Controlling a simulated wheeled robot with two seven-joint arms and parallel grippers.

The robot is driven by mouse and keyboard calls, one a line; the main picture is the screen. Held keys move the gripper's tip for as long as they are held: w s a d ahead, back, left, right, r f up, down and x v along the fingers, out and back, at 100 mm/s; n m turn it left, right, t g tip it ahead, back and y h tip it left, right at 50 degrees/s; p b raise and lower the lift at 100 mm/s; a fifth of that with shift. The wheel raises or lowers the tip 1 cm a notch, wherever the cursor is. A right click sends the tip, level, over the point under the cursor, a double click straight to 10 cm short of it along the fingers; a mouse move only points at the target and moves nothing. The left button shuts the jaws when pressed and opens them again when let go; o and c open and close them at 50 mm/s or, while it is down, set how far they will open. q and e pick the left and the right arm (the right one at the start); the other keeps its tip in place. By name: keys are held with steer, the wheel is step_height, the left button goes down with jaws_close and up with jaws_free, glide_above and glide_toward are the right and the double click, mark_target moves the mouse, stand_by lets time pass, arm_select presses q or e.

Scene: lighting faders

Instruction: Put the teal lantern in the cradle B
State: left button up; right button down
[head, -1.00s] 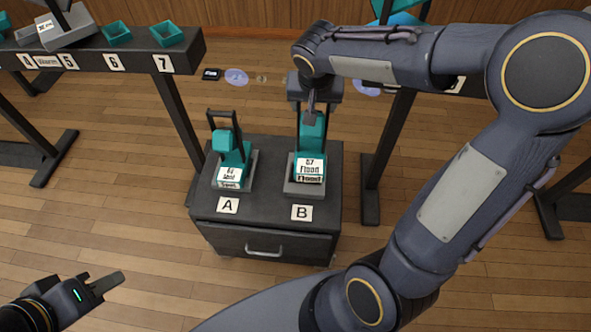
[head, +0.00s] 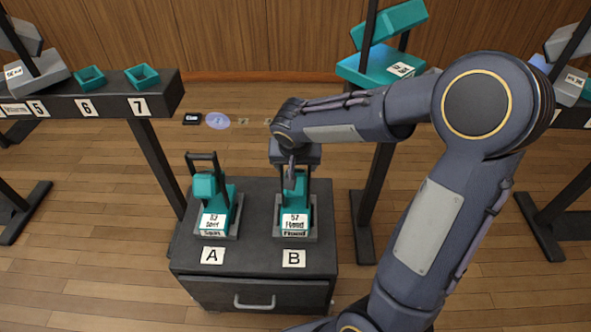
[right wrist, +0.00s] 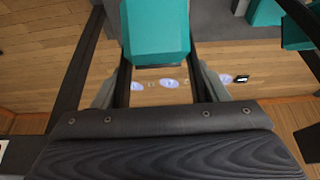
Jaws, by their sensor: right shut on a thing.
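A teal lantern (head: 295,218) with a dark upright handle and a white label reading "Flood" stands upright in the grey cradle B (head: 312,230), behind the B tag. My right gripper (head: 292,168) is above it, shut on its handle; the arm hides the handle's top. In the right wrist view, a teal block (right wrist: 155,30) of the lantern shows beyond the fingers (right wrist: 160,85). A second teal lantern (head: 208,188) stands in the grey cradle A (head: 236,229) to the left. My left gripper is out of view.
Both cradles are on a dark cabinet (head: 256,262) with a drawer. A rack (head: 110,100) with numbered places and teal trays stands at the left. A larger teal lantern (head: 375,70) is at the back right. Wood floor lies open in front of the cabinet.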

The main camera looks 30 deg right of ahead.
steer(key=shift+f, duration=0.35)
steer(key=shift+f, duration=0.1)
steer(key=c, duration=0.7)
jaws_free()
steer(key=shift+f, duration=0.15)
steer(key=o, duration=0.5)
steer(key=shift+c, duration=0.2)
